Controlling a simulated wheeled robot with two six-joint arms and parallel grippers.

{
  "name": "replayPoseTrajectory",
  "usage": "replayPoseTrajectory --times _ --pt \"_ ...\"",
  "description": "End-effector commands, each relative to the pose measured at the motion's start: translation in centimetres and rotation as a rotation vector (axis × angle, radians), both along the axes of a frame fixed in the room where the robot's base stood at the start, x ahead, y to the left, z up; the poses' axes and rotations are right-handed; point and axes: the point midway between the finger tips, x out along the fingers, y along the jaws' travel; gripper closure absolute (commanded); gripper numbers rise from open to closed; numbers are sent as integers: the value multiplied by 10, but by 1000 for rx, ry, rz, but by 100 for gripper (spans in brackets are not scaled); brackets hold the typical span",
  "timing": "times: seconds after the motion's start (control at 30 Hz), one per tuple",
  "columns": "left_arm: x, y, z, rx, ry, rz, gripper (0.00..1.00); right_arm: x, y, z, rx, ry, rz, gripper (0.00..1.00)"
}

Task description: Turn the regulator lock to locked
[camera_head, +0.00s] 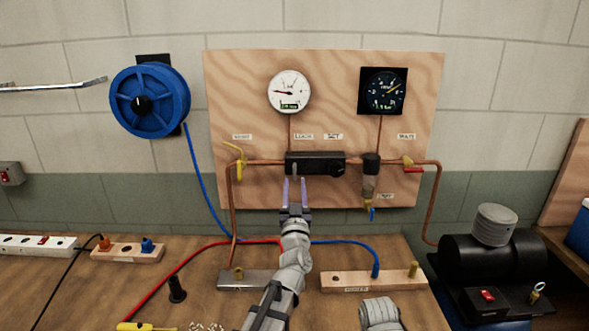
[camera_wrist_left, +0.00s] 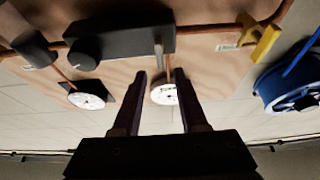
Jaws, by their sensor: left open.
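The regulator (camera_head: 318,163) is a black block on the copper pipe across the plywood board, with a round black knob (camera_head: 337,170) at its right end. A small grey lever (camera_head: 295,169) hangs down at its left end, under the "LOCK" label; it looks like the lock. My left gripper (camera_head: 295,183) is open just below and in front of this lever, its fingers pointing up at it. In the left wrist view, which is upside down, the lever (camera_wrist_left: 158,53) stands beyond the fingertips (camera_wrist_left: 160,78), in line with the gap. Contact is not visible.
A white gauge (camera_head: 289,92) and a black gauge (camera_head: 382,91) sit above the regulator. A yellow-handled valve (camera_head: 238,160) is left of it, a red-handled valve (camera_head: 412,168) right. A blue hose reel (camera_head: 150,99) hangs at left. Hoses cross the bench below.

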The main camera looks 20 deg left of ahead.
Motion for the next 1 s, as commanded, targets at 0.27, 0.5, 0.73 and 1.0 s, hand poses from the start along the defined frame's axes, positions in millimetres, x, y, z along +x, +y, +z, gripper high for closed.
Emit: replayPoseTrajectory --times 0.27,0.5,0.73,1.0 --pt "35 10 17 0 0 1 57 0 0 17 0 0 0 50" --pt "63 18 28 0 1 0 57 0 0 28 0 0 0 50" --pt "64 19 28 0 1 0 57 0 0 28 0 0 0 50" --pt "64 18 27 0 1 0 80 0 0 28 0 0 0 50"
